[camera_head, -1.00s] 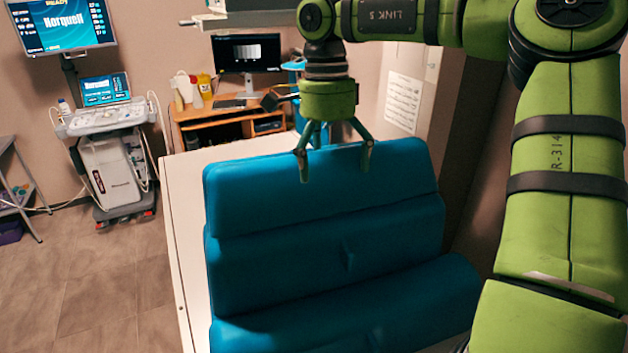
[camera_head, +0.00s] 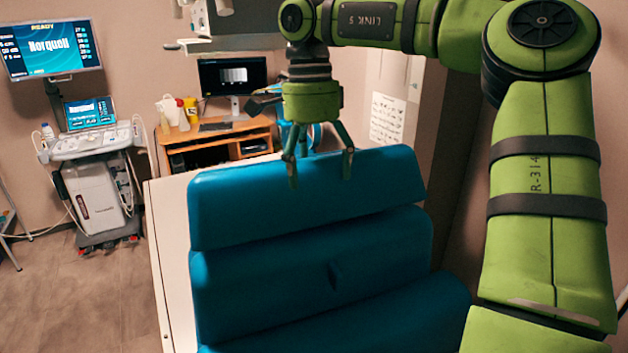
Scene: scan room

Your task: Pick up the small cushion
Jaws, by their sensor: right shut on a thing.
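Blue padded cushions stand stacked one behind another on a pale flat surface. The farthest and topmost, which I take as the small cushion (camera_head: 310,205), is a smooth blue block with a tilted front face. My right gripper (camera_head: 319,178) points down from above with its fingers at the upper edge of this cushion, shut on it. The exact contact at the fingertips is hard to see. Below it are a middle blue cushion (camera_head: 270,285) with a small tab and a nearer blue cushion (camera_head: 400,318), partly cut off. My left gripper is not in view.
The pale surface (camera_head: 165,255) shows along the left. A wheeled medical cart (camera_head: 95,195) with screens stands at the left. A wooden desk (camera_head: 205,138) with a monitor (camera_head: 232,76) is behind. A wall with a paper sheet (camera_head: 387,118) is right of the gripper.

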